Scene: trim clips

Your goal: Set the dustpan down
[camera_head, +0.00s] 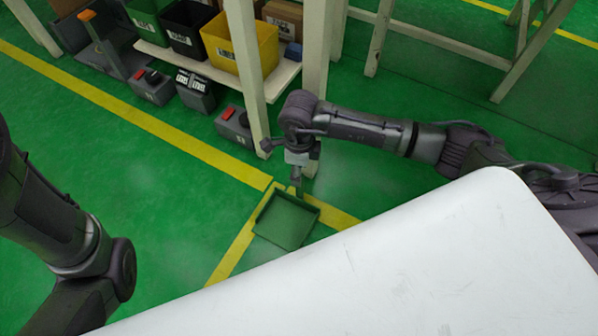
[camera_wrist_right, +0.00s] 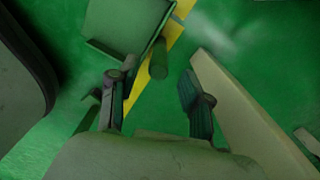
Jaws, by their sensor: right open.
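The green dustpan (camera_head: 286,222) lies on the green floor across the yellow line corner, with its open tray facing up. In the right wrist view the dustpan (camera_wrist_right: 122,24) is at the top, its round handle (camera_wrist_right: 158,60) pointing towards my fingers. My right gripper (camera_head: 297,181) is at the handle end of the dustpan. In the wrist view the right gripper (camera_wrist_right: 156,92) is open, fingers wide apart, and the handle end appears just beyond the fingertips, not gripped. My left arm shows at the left of the head view, but its gripper is out of frame.
A pale wooden post (camera_head: 244,65) stands close to my right gripper. A low shelf (camera_head: 205,68) holds yellow (camera_head: 236,46), black and green bins. Several grey boxes stand on the floor below it. The floor left of the dustpan is clear.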

